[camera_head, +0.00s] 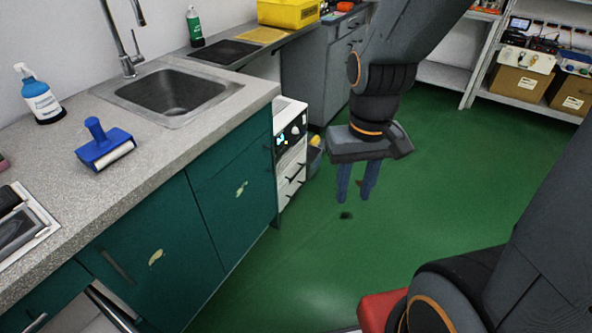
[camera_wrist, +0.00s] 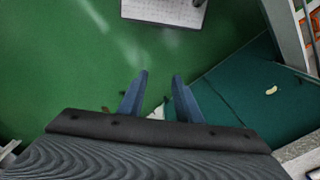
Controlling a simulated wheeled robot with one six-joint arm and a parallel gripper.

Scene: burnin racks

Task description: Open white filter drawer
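A white cabinet unit (camera_head: 291,157) stands at the end of the green counter in the head view. It has a dark control panel with a lit display at the top and white drawer fronts (camera_head: 292,185) with dark handles below. The drawers look shut. Which one is the filter drawer I cannot tell. My gripper (camera_head: 355,200) points down over the green floor, to the right of the unit and apart from it. In the wrist view its two blue fingers (camera_wrist: 162,76) are spread with nothing between them. Part of a pale unit shows at that view's upper right edge.
The green counter (camera_head: 235,190) with a sink (camera_head: 178,90) runs along the left. A bin (camera_head: 314,155) stands just behind the white unit. Grey cabinets (camera_head: 312,85) stand at the back. Shelves with cardboard boxes (camera_head: 521,80) stand at the back right. The green floor is mostly clear.

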